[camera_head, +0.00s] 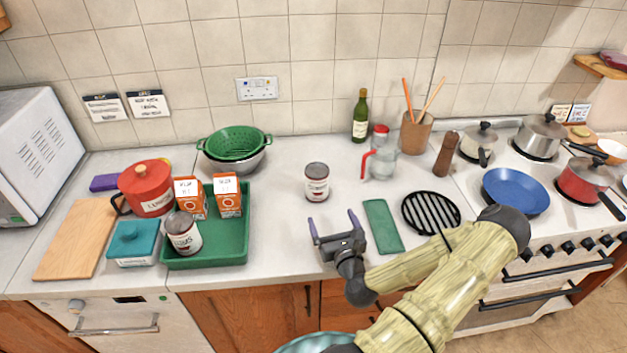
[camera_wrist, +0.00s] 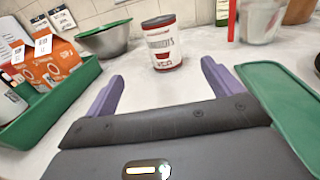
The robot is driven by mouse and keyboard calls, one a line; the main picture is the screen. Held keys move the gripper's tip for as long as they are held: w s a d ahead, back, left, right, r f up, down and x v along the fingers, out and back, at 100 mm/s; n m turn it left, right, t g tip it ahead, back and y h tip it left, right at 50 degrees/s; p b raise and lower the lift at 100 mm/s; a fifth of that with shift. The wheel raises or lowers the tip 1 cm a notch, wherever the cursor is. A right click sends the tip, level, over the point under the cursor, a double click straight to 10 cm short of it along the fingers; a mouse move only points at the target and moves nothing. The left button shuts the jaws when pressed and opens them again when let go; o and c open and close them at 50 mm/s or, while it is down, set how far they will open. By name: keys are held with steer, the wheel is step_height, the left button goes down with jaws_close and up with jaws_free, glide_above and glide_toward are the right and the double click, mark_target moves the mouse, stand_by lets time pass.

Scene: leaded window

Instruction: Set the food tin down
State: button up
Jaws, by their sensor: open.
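A food tin (camera_head: 317,182) with a white and dark red label stands upright on the white counter, in the middle of the head view. It also shows in the wrist view (camera_wrist: 161,44), straight ahead of the fingers. My gripper (camera_head: 333,224) is open and empty, low over the counter, with its purple fingers pointing at the tin. There is a gap between the fingertips and the tin. A second, similar tin (camera_head: 183,233) stands in the green tray (camera_head: 205,262) at the left, beside two orange cartons (camera_head: 190,198).
A green mat (camera_head: 383,226) lies right of my gripper, with a black round rack (camera_head: 431,213) beyond it. A jug (camera_head: 380,160) and a bottle (camera_head: 360,117) stand behind. A green colander (camera_head: 234,143) sits at back left. Counter around the tin is clear.

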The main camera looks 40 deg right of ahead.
mark_target(319, 188)
steer(key=shift+s, duration=0.35)
steer(key=shift+w+d+f+b, duration=0.1)
steer(key=shift+w+f+b, duration=0.15)
steer(key=shift+w+b, duration=0.65)
steer(key=b+x, duration=0.3)
steer(key=b, duration=0.3)
steer(key=shift+d, duration=0.15)
steer(key=x, duration=0.2)
steer(key=p+x, duration=0.1)
steer(key=x, duration=0.3)
steer(key=shift+w+d+r+p, duration=0.15)
steer(key=shift+w+r+p, duration=0.15)
steer(key=shift+w, duration=0.05)
steer(key=shift+w+d+f, duration=0.1)
steer(key=shift+w+d, duration=0.05)
steer(key=shift+w, duration=0.2)
steer(key=shift+f+p+x, duration=0.2)
steer(key=shift+p+x, duration=0.15)
steer(key=shift+x, duration=0.95)
steer(key=shift+f+p+x, duration=0.15)
steer(key=shift+p+x, duration=0.15)
steer(key=shift+x, duration=1)
steer(key=shift+d, duration=0.15)
steer(key=shift+s, duration=0.1)
steer(key=shift+c, duration=0.4)
